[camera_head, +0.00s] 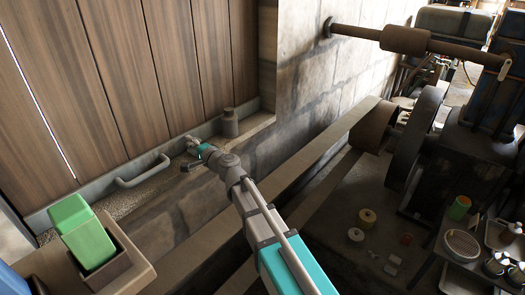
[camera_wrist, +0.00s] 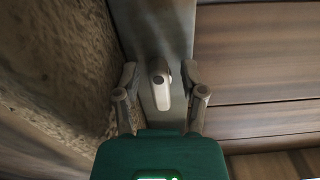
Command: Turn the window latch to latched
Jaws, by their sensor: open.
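The window latch (camera_wrist: 161,85) is a small pale lever with a dark round spot at its pivot, mounted on a grey metal frame strip (camera_wrist: 158,30). In the wrist view its lever runs from the pivot toward the bottom of the picture. My gripper (camera_wrist: 160,72) is open, with one finger on each side of the latch. A gap shows on both sides, so neither finger appears to touch it. In the head view my gripper (camera_head: 192,146) is at the grey lower strip of the wooden-planked window, and it largely hides the latch there.
A grey bar handle (camera_head: 143,172) is left of my gripper, and a short grey cylinder (camera_head: 230,123) stands right of it on the stone ledge. A green block (camera_head: 82,232) sits in a wooden holder at lower left. Machinery (camera_head: 430,130) fills the right side.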

